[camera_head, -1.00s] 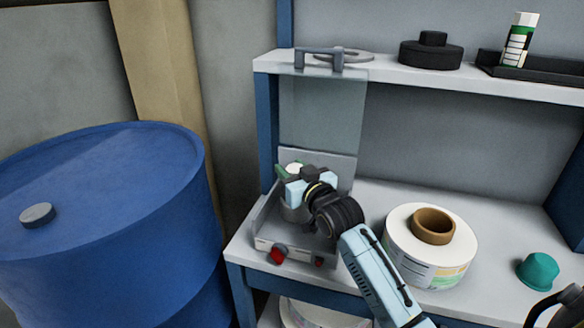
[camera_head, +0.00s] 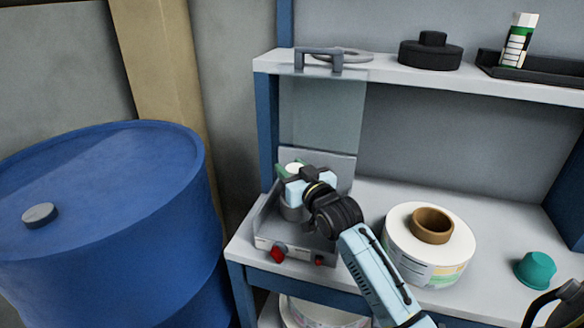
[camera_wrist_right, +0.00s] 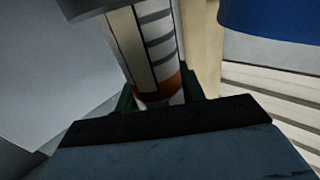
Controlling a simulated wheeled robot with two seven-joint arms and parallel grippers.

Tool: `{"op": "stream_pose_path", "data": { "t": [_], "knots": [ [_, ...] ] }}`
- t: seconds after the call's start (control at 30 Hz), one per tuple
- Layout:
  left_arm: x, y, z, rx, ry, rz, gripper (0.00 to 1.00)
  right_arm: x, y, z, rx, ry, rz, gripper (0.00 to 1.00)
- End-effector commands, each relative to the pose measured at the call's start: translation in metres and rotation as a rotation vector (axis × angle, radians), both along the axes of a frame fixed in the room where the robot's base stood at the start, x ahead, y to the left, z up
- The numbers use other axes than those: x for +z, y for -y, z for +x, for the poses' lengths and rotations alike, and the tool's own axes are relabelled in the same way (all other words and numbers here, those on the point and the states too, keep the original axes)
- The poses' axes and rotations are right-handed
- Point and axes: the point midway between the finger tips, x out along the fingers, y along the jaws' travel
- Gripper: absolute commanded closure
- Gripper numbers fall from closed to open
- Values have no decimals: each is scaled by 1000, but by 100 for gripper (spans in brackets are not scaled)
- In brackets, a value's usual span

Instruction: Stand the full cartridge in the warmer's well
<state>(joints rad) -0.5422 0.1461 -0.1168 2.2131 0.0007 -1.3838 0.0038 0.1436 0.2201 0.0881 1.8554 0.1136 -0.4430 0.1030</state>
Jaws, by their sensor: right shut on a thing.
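The warmer (camera_head: 262,243) is a grey box with red knobs at the left end of the bench, with a clear panel raised behind it. My right gripper (camera_head: 298,178) is above it, shut on a cartridge whose white and green end (camera_head: 293,167) shows past the jaws. In the right wrist view the cartridge (camera_wrist_right: 150,40) is a pale striped cylinder with an orange band, between the two fingers (camera_wrist_right: 158,95). A round grey part (camera_head: 292,212), apparently the well, shows below the gripper. Whether the cartridge is inside it is hidden.
A label reel (camera_head: 405,255) and a teal cap (camera_head: 536,270) are on the bench to the right. The shelf above holds a black disc-shaped object (camera_head: 431,55) and a black tray (camera_head: 545,72) with another green-and-white cartridge (camera_head: 518,42). A blue drum (camera_head: 110,220) stands at left.

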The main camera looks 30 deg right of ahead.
Motion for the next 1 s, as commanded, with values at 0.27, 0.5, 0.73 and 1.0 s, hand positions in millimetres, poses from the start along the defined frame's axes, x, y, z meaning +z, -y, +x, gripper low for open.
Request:
{"op": "stream_pose_path", "data": {
  "t": [0.27,0.5,0.73,1.0],
  "knots": [
    [-1,0,0,0,0,0,0,0,0,0,0,2,0,89],
    [-3,0,0,0,0,0,0,-4,0,0,0,2,0,89],
    [-5,0,0,0,0,0,0,-8,0,0,0,3,0,89],
    [-6,0,0,0,0,0,0,-12,0,0,0,2,0,52]
  ]
}}
